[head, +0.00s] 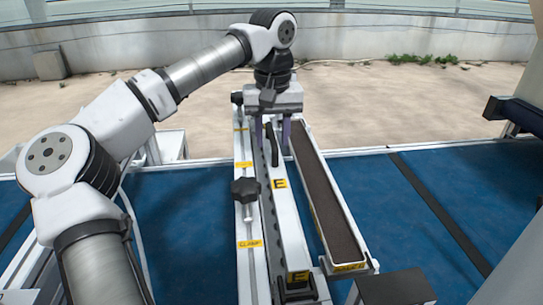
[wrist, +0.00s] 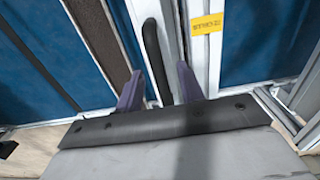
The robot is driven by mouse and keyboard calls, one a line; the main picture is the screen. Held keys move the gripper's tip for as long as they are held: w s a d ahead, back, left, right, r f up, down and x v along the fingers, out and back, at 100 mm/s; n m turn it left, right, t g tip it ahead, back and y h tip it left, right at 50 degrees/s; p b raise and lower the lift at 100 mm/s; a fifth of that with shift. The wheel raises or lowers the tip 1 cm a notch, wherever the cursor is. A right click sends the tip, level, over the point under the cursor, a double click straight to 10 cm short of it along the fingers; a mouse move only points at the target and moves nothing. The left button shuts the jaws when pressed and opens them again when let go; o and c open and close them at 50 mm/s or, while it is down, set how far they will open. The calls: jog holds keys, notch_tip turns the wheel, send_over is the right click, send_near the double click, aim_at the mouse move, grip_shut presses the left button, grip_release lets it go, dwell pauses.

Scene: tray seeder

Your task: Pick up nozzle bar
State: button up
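The nozzle bar, which I take to be the long white bar (head: 288,232) with yellow "E" labels, lies lengthwise on the machine between the clamp rail and a brown-filled tray. A black loop handle (head: 274,144) stands up from its far part. My gripper (head: 272,140) points down over that far part, its two purple fingers spread on either side of the handle. The handle's lower end is hidden behind the gripper body.
The long brown-filled tray (head: 356,262) lies to the right. A dark box (head: 396,287) stands at the front right. Blue surface (head: 400,200) lies around.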

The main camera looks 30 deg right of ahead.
jog(key=shift+f+p, duration=0.55)
jog(key=shift+f, duration=1.85)
jog(key=c, duration=0.7)
jog(key=shift+c, duration=0.3)
jog(key=shift+r, duration=0.2)
